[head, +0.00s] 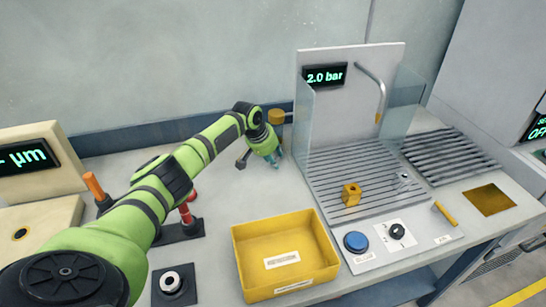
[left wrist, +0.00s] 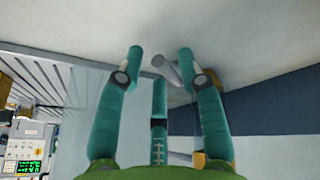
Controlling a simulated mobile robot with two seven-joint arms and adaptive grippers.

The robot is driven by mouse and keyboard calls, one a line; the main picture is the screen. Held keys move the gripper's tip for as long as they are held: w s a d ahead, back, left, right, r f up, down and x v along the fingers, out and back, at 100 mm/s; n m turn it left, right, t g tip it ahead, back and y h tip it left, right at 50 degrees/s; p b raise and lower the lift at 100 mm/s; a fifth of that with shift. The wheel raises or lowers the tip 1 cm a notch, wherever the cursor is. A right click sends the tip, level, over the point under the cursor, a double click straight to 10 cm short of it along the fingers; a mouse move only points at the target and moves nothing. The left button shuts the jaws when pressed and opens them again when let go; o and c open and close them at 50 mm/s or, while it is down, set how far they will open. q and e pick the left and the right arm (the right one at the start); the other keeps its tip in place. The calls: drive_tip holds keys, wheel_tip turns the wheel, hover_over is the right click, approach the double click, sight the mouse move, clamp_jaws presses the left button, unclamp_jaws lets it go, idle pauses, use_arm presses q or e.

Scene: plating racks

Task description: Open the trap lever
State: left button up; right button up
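My left gripper (head: 273,160) is at the back of the bench, pointing down, with its teal fingers spread. In the left wrist view the left gripper (left wrist: 160,60) is open, and a short grey bar (left wrist: 167,69) shows between and beyond its fingertips; I cannot tell if they touch. The bar may be the trap lever. A brass-coloured cylinder (head: 276,117) stands behind the gripper in the head view, and brass shows behind the right finger in the left wrist view (left wrist: 212,78). A dark bar end (head: 242,160) shows left of the gripper. My right gripper is not in view.
A yellow bin (head: 325,248) stands at the front. Right of it are a ribbed tray (head: 330,165) with clear side screens, a brass block (head: 351,194), a blue button (head: 356,241) and a yellow handle (head: 445,213). A red-handled fixture (head: 186,213) stands near my left arm.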

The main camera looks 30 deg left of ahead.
use_arm(q)
drive_tip(key=shift+c, duration=0.4)
clamp_jaws()
use_arm(e)
drive_tip(key=shift+a, duration=0.4)
use_arm(q)
drive_tip(key=shift+s+f, duration=0.1)
use_arm(e)
drive_tip(key=shift+d+r, duration=0.15)
drive_tip(key=shift+d, duration=0.15)
use_arm(q)
drive_tip(key=shift+d+p, duration=0.1)
drive_tip(key=shift+p, duration=0.2)
use_arm(e)
drive_tip(key=shift+r, duration=0.1)
